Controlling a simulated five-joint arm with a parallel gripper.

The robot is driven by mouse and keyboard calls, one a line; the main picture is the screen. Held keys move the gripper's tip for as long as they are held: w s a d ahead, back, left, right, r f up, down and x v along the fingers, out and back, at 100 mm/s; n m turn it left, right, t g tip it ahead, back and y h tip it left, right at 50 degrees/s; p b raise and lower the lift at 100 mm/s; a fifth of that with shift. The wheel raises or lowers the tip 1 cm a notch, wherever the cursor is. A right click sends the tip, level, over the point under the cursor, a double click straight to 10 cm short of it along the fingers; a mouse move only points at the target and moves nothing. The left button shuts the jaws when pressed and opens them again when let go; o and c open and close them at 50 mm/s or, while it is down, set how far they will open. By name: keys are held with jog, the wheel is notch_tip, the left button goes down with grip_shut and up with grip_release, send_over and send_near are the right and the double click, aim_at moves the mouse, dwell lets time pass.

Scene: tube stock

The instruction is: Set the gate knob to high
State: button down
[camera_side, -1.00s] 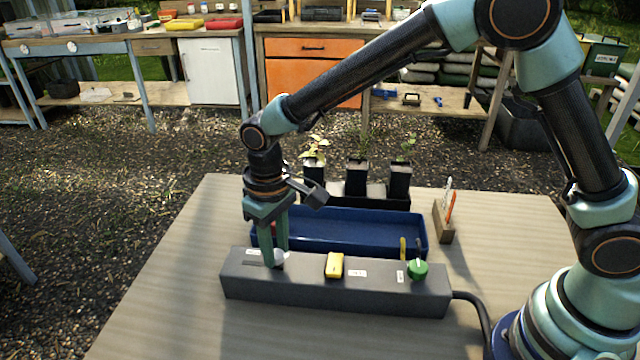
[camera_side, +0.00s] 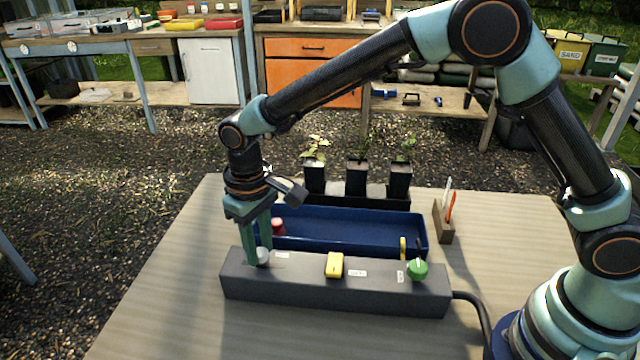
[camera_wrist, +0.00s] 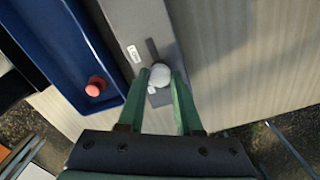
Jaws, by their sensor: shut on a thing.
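A pale round knob (camera_side: 262,257) sits at the left end of the dark grey control box (camera_side: 300,290). In the wrist view the knob (camera_wrist: 160,74) stands at one end of a dark straight slot (camera_wrist: 152,48). My gripper (camera_side: 258,260) points down with its green fingers shut on this knob; in the wrist view the fingers (camera_wrist: 161,82) lie on both sides of it. The box also carries a yellow switch (camera_side: 335,264) and a green knob (camera_side: 418,269).
A blue tray (camera_side: 350,238) lies right behind the box, with a red piece (camera_side: 278,227) in it. Black potted seedlings (camera_side: 357,178) stand behind the tray. A wooden holder (camera_side: 443,224) with markers is at right. The table front is clear.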

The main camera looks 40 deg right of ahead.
jog(key=shift+w+a+r, duration=0.1)
jog(key=shift+w+a, duration=0.85)
jog(key=shift+w, duration=0.1)
jog(key=c, duration=0.6)
grip_release()
jog(key=shift+s, duration=0.1)
notch_tip(320, 180, up, 12)
jog(key=shift+r, duration=0.1)
jog(key=shift+d, duration=0.1)
